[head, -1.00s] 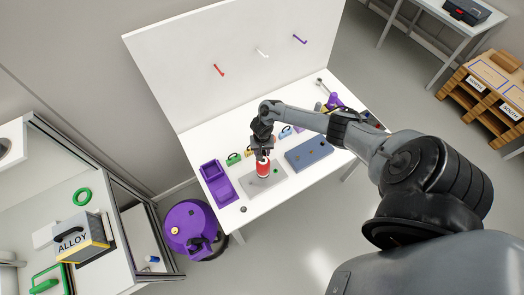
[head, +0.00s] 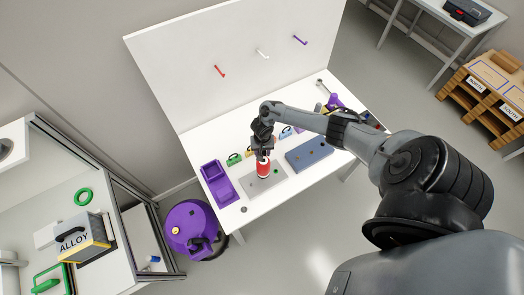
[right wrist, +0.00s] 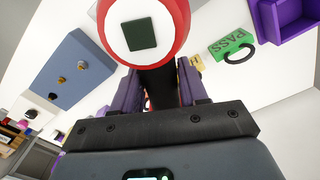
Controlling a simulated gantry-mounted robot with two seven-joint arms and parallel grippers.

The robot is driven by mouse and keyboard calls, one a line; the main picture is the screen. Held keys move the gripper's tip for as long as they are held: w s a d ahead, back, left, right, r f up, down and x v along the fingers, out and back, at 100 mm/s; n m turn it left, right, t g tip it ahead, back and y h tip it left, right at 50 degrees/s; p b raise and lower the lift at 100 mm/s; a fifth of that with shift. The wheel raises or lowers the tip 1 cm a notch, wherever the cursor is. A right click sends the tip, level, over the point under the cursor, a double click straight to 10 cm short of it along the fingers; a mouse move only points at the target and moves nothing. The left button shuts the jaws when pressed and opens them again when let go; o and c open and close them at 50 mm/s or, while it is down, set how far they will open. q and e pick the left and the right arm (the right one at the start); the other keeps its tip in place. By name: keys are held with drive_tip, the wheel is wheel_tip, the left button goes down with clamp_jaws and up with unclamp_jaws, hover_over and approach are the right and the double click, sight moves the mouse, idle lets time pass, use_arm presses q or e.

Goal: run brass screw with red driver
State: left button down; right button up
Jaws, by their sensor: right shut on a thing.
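The red driver (head: 263,169) is upright over the light grey plate (head: 264,187) on the white bench. In the right wrist view its red-rimmed white end with a dark square (right wrist: 139,35) fills the top middle. My right gripper (head: 262,151) is shut on the driver; its purple fingers (right wrist: 160,86) flank it in the wrist view. The driver's tip is hidden, so I cannot tell whether it touches a screw. Brass-coloured screw heads (right wrist: 83,65) show on the blue-grey block (right wrist: 66,85), which lies right of the plate in the head view (head: 309,155). My left gripper is not in view.
A purple tray (head: 211,170) lies left of the plate. A green PASS tag (right wrist: 232,43) lies behind it, with other coloured tags nearby. A white back panel with hooks (head: 219,71) rises behind the bench. A purple round bin (head: 186,221) stands on the floor.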

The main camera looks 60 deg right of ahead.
drive_tip(key=shift+s+f, duration=0.15)
drive_tip(key=shift+s, duration=0.1)
idle(0.8)
drive_tip(key=shift+p, duration=0.55)
idle(0.9)
drive_tip(key=shift+p, duration=0.45)
drive_tip(key=shift+a+r+p, duration=0.1)
drive_tip(key=shift+r+p, duration=0.15)
drive_tip(key=shift+p, duration=0.05)
idle(0.8)
idle(0.4)
